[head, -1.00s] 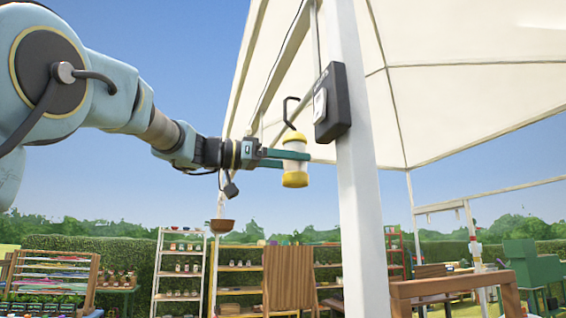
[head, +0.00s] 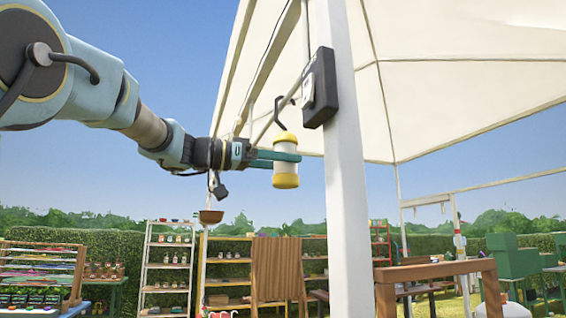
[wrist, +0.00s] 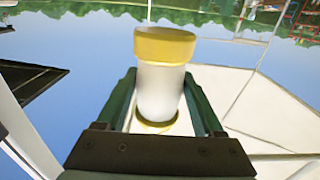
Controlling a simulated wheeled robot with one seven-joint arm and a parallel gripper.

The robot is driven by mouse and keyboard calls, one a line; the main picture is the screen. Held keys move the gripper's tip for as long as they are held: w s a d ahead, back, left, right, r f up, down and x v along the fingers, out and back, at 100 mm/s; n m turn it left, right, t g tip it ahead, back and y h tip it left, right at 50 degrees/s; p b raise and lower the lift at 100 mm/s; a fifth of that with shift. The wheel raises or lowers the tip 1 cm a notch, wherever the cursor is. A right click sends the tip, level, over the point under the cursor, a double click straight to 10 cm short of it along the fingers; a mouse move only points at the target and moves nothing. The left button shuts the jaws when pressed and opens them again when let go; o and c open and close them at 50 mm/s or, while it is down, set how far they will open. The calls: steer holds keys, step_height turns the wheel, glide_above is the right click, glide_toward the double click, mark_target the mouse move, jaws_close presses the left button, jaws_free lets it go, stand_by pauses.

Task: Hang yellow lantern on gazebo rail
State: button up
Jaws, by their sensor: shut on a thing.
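The yellow lantern (head: 285,165) has a white middle, yellow ends and a dark hook (head: 280,112) on top. My gripper (head: 285,156) is shut around its white middle and holds it upright in the air. In the wrist view the lantern (wrist: 160,88) sits between the two green fingers of my gripper (wrist: 160,100). The gazebo rail (head: 268,122) is a thin slanting bar left of the white post. The hook overlaps the rail in the head view; I cannot tell whether it touches it.
A white gazebo post (head: 343,190) with a black box (head: 320,88) stands just right of the lantern. The cream canopy (head: 450,70) spreads above.

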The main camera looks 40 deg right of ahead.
steer(key=shift+f, duration=0.35)
stand_by(0.6)
steer(key=o, duration=1.3)
steer(key=shift+f+p+v, duration=0.1)
steer(key=shift+f+v, duration=0.15)
steer(key=shift+v, duration=2.1)
steer(key=shift+f+p+v, duration=0.1)
steer(key=shift+f+v, duration=0.15)
steer(key=shift+v, duration=2.1)
steer(key=shift+f+p+v, duration=0.1)
steer(key=shift+f+v, duration=0.1)
steer(key=shift+v, duration=2.15)
